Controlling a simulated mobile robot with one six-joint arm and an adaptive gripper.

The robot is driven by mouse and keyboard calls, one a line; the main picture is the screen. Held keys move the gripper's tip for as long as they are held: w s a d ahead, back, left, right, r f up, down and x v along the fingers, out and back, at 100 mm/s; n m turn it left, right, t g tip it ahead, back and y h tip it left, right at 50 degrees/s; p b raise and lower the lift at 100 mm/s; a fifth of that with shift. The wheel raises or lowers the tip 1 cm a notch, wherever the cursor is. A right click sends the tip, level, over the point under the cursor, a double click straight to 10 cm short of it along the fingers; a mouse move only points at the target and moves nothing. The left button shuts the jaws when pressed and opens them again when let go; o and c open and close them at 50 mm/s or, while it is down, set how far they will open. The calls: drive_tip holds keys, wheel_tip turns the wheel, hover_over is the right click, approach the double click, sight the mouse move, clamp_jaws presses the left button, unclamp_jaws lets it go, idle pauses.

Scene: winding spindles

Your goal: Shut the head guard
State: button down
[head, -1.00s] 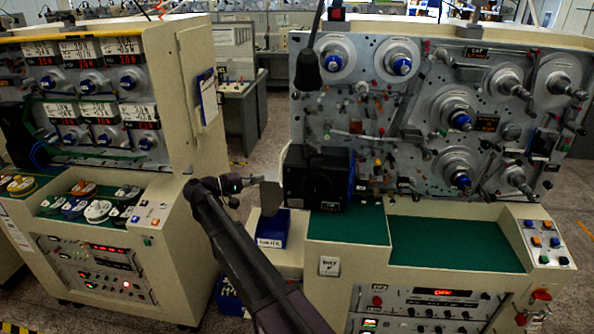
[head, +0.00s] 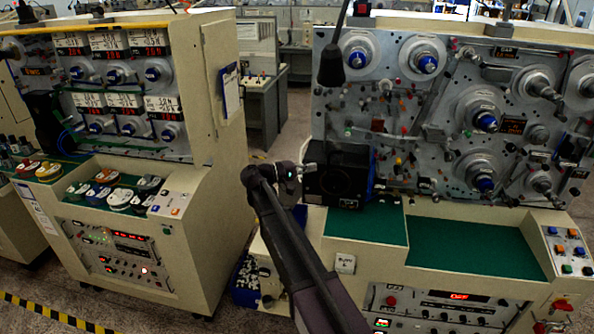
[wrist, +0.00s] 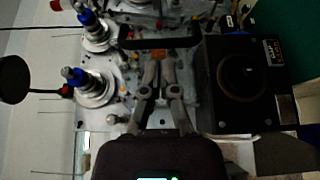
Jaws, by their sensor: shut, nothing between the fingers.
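A black box-like cover with a round dark disc (head: 340,178) stands at the lower left of the right machine's panel. I take it for the head guard, but cannot tell how far open it is. It also shows at the right in the wrist view (wrist: 222,60), with a small label on it. My gripper (head: 308,168) is at the cover's left edge in the head view. In the wrist view my gripper (wrist: 160,64) is shut and empty, left of the cover. A black bar (wrist: 160,43) lies just beyond its fingertips; contact cannot be told.
The panel carries several reels with blue hubs (head: 427,62). A black lamp-like piece (head: 331,64) hangs before its upper left. A green work surface (head: 470,246) and a button box (head: 570,250) lie below. The left machine (head: 225,140) stands across a gap.

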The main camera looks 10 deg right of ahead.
drive_tip(key=shift+w+d, duration=0.15)
drive_tip(key=shift+d, duration=0.65)
drive_tip(key=shift+w+d, duration=0.15)
drive_tip(key=shift+d, duration=0.65)
drive_tip(key=shift+s, duration=0.1)
